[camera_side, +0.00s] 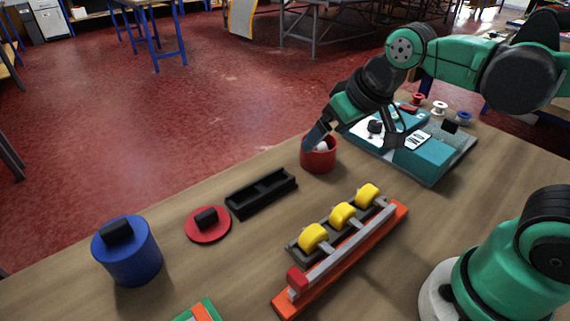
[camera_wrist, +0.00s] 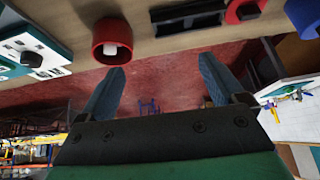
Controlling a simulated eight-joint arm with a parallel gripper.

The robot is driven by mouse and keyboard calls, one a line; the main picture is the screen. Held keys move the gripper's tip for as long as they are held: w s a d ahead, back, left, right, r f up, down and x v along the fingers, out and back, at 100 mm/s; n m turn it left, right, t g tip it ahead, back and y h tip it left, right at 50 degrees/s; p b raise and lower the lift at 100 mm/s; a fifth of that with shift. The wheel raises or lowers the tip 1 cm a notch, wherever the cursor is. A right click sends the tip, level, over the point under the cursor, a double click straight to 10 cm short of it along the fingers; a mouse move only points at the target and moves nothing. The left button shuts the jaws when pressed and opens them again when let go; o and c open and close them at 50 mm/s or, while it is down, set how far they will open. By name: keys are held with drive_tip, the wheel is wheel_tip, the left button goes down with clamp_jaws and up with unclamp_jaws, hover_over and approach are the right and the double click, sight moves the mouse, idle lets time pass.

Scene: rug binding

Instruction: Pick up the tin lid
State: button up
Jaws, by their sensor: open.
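The tin lid (camera_side: 208,224) is a flat red disc with a black block-shaped knob, lying on the wooden table. It also shows at the top edge of the wrist view (camera_wrist: 245,11), partly cut off. An open red tin (camera_side: 319,159) with something white inside stands to its right; it is also in the wrist view (camera_wrist: 112,38). My gripper (camera_side: 355,142) is open and empty, well to the right of the lid. One finger overlaps the tin's rim in the side view; I cannot tell if they touch. Both spread fingers show in the wrist view (camera_wrist: 160,66).
A black slotted holder (camera_side: 262,193) lies between lid and tin. A blue canister (camera_side: 128,252) with a black knob stands left of the lid. A rack with yellow rollers and an orange-red rail (camera_side: 345,262) lies in front. A teal machine (camera_side: 425,163) and spools (camera_side: 439,108) are at right.

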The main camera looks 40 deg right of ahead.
drive_tip(key=w+a+g, duration=0.3)
drive_tip(key=w+a, duration=0.4)
drive_tip(key=a, duration=0.1)
drive_tip(key=g, duration=0.3)
hover_over(205, 213)
wheel_tip(205, 213, down, 8)
drive_tip(key=shift+d+f, duration=0.15)
drive_tip(key=shift+f, duration=3.05)
clamp_jaws()
drive_tip(key=shift+r, duration=0.2)
